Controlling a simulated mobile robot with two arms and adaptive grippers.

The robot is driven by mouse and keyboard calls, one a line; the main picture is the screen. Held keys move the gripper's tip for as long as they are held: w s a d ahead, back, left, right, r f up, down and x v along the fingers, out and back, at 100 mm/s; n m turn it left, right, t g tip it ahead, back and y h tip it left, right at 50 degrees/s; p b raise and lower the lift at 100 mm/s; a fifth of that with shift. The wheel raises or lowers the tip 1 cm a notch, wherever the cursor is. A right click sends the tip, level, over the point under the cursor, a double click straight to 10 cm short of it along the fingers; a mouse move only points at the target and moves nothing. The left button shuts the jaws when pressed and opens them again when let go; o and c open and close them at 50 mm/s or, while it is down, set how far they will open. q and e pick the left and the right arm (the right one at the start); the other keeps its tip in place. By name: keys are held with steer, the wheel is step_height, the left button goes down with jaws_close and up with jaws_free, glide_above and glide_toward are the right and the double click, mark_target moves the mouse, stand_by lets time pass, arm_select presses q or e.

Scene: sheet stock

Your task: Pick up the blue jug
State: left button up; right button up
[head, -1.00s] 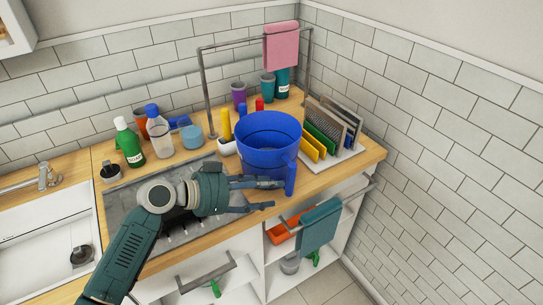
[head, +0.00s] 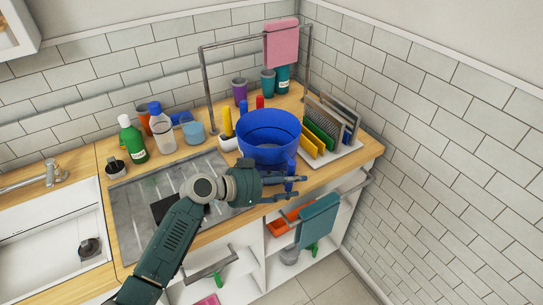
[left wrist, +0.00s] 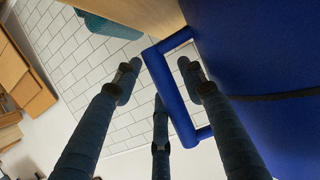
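The blue jug (head: 268,132) stands upright near the front edge of the wooden counter, its wide mouth facing up. Its handle (head: 291,168) points towards the front. My left gripper (head: 296,187) is at the handle, with its fingers pointing right. In the left wrist view the jug's blue wall (left wrist: 270,50) fills the right side and the handle (left wrist: 168,88) lies between the spread fingers of my gripper (left wrist: 158,82). One finger is seen inside the handle's loop, the others outside it. The fingers look apart from the handle. My right gripper is not in view.
A rack of coloured boards (head: 330,128) stands close right of the jug. A yellow bottle (head: 227,122) and white pot (head: 228,143) are close left. Bottles, cups and a metal rail (head: 205,90) stand behind. A teal towel (head: 318,220) hangs below the counter front.

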arm_select(q)
jaws_close()
steer(key=shift+r, duration=0.15)
steer(key=shift+r, duration=0.1)
